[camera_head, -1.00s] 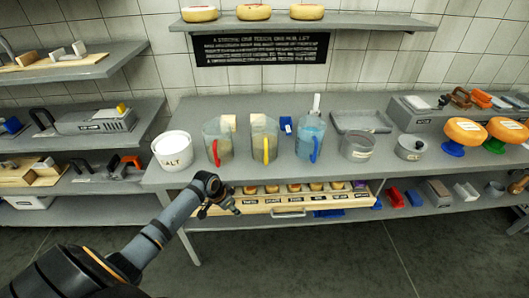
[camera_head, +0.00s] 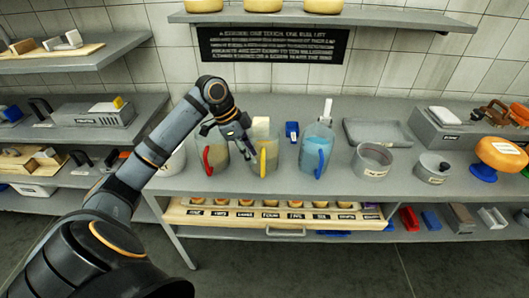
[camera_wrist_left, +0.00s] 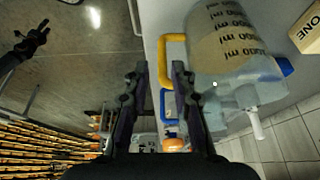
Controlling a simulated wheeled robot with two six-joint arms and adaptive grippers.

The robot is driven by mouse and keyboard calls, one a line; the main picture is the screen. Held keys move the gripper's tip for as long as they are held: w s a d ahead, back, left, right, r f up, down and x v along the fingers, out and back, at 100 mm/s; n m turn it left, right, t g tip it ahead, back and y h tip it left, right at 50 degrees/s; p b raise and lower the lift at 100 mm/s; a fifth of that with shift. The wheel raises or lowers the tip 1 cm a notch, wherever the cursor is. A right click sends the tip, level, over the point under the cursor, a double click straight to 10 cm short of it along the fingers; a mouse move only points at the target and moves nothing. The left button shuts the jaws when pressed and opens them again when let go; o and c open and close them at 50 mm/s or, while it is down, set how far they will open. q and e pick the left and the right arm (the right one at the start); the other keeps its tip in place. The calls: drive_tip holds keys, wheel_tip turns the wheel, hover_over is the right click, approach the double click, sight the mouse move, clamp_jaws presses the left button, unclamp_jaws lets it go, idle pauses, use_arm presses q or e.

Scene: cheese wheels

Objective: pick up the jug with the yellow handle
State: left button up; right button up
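The clear jug with the yellow handle (camera_head: 263,158) stands upright on the grey workbench, between the red-handled jug (camera_head: 216,152) and the blue-handled jug (camera_head: 317,150). My left gripper (camera_head: 246,148) is at its handle side. In the left wrist view the gripper (camera_wrist_left: 159,70) is open, and the upright bar of the yellow handle (camera_wrist_left: 163,63) shows between its fingertips, nearer the right finger. Whether the fingers touch it I cannot tell. The jug's body (camera_wrist_left: 235,55) shows printed volume marks. My right gripper (camera_wrist_left: 34,42) is small at the left of that view; its opening is unclear.
The white salt tub stands left of the jugs, mostly behind my arm. A labelled wooden drawer (camera_head: 275,215) is below the bench.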

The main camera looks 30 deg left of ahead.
use_arm(q)
drive_tip(key=x, duration=0.5)
drive_tip(key=p+x, duration=0.1)
drive_tip(key=x, duration=0.1)
drive_tip(key=shift+w+d+f, duration=0.15)
drive_tip(key=shift+w+f, duration=0.1)
drive_tip(key=shift+w, duration=0.1)
drive_tip(key=shift+s, duration=0.1)
drive_tip(key=c, duration=0.4)
clamp_jaws()
use_arm(e)
drive_tip(key=w, duration=0.1)
drive_tip(key=w+r, duration=0.1)
drive_tip(key=w, duration=0.1)
drive_tip(key=shift+d+r, duration=0.25)
drive_tip(key=shift+r, duration=0.05)
use_arm(q)
drive_tip(key=shift+r, duration=0.1)
use_arm(e)
drive_tip(key=shift+a, duration=0.15)
